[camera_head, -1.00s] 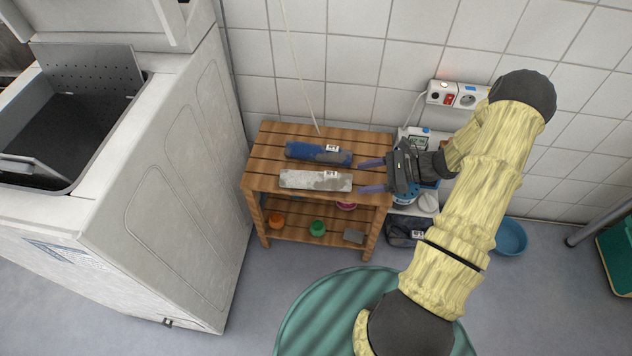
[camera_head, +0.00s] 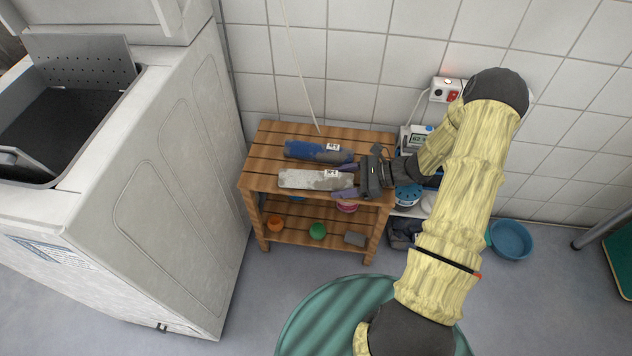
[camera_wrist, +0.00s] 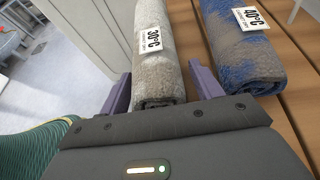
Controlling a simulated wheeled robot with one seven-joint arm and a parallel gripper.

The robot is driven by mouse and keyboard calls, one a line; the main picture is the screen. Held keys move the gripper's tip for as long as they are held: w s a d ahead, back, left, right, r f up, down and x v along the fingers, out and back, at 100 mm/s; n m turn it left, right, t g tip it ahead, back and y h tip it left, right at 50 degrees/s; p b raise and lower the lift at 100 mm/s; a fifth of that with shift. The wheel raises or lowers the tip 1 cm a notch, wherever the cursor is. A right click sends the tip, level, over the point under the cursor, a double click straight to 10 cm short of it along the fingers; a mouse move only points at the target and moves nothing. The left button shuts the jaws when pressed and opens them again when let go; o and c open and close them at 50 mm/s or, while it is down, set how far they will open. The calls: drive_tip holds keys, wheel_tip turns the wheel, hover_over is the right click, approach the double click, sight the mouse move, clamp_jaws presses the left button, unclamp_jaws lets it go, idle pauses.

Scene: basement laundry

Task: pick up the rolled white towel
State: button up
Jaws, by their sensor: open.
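The rolled white towel (camera_head: 308,179) lies on the top of the slatted wooden shelf, looking pale grey with a label. In the wrist view the towel (camera_wrist: 160,75) bears a "30°C" tag and its near end sits between my two purple fingers. My gripper (camera_head: 348,180) is open at the towel's right end, one finger on each side. Contact between fingers and towel cannot be told. A rolled blue and grey towel (camera_head: 312,152) lies parallel just behind it; in the wrist view this towel (camera_wrist: 240,50) has a "40°C" tag, close beside my right-hand finger.
The wooden shelf (camera_head: 262,165) has bare slats left of the towels and small bowls on its lower board. A white washing machine (camera_head: 170,190) stands at left with its lid open. A tiled wall is behind. A blue basin (camera_head: 511,240) sits on the floor at right.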

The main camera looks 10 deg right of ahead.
idle(0.5)
drive_tip(key=c, duration=0.8)
drive_tip(key=shift+c, duration=0.2)
drive_tip(key=shift+r, duration=0.15)
wheel_tip(320, 180, up, 10)
drive_tip(key=p, duration=0.4)
drive_tip(key=shift+a+p, duration=0.1)
drive_tip(key=shift+p, duration=0.2)
